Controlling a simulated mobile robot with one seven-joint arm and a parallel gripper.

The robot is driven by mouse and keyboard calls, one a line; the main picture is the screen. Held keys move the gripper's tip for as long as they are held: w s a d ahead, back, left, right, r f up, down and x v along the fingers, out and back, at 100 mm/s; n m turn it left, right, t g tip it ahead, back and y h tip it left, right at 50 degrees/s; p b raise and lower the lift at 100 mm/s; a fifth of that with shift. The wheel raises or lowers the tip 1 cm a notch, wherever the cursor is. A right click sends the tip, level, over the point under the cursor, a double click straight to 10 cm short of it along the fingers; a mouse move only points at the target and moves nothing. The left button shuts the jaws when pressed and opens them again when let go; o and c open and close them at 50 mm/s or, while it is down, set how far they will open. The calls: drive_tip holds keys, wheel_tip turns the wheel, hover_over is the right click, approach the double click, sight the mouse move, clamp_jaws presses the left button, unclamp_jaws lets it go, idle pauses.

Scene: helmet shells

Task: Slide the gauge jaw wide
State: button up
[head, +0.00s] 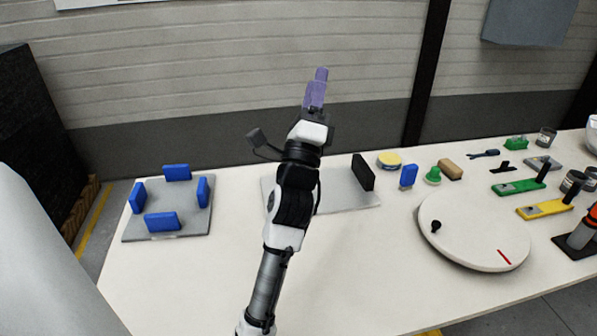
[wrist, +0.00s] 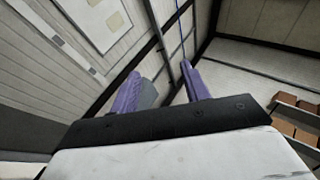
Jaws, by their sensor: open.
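A flat grey plate (head: 335,195) lies on the table behind my arm in the head view. A black upright block (head: 362,172) stands at its right end; this looks like the gauge, with the block as a jaw. My arm hides the plate's middle, so I cannot tell whether another jaw stands there. A small blue upright piece (head: 408,176) stands just right of the plate. My gripper (head: 315,92) is raised above the table, pointing up toward the wall, apart from the plate. In the wrist view its purple fingers (wrist: 160,88) are apart with nothing between them.
A grey plate with several blue blocks (head: 126,236) lies at the left. A white round turntable (head: 470,230) with a black knob (head: 436,226) is at the right. A yellow round item (head: 389,160), green knob (head: 433,176) and other tools stand behind it. The front middle table (head: 370,280) is clear.

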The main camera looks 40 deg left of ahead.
drive_tip(key=w+a+f+m+g+p, duration=0.1)
drive_tip(key=a+f+m+g, duration=0.25)
drive_tip(key=f, duration=0.75)
drive_tip(key=w+a+f+m+g+h, duration=0.1)
drive_tip(key=a+f+m+g, duration=0.3)
drive_tip(key=f, duration=0.8)
drive_tip(key=w+a+f+m+g+p, duration=0.15)
drive_tip(key=f+m, duration=0.35)
drive_tip(key=f, duration=0.6)
drive_tip(key=shift+n, duration=0.25)
drive_tip(key=b+x, duration=0.2)
drive_tip(key=x, duration=0.9)
drive_tip(key=shift+w+a+f+b, duration=0.15)
drive_tip(key=shift+f+b, duration=0.05)
drive_tip(key=shift+b, duration=0.2)
drive_tip(key=shift+b+x, duration=0.35)
drive_tip(key=shift+x, duration=0.6)
drive_tip(key=shift+r, duration=0.15)
clamp_jaws()
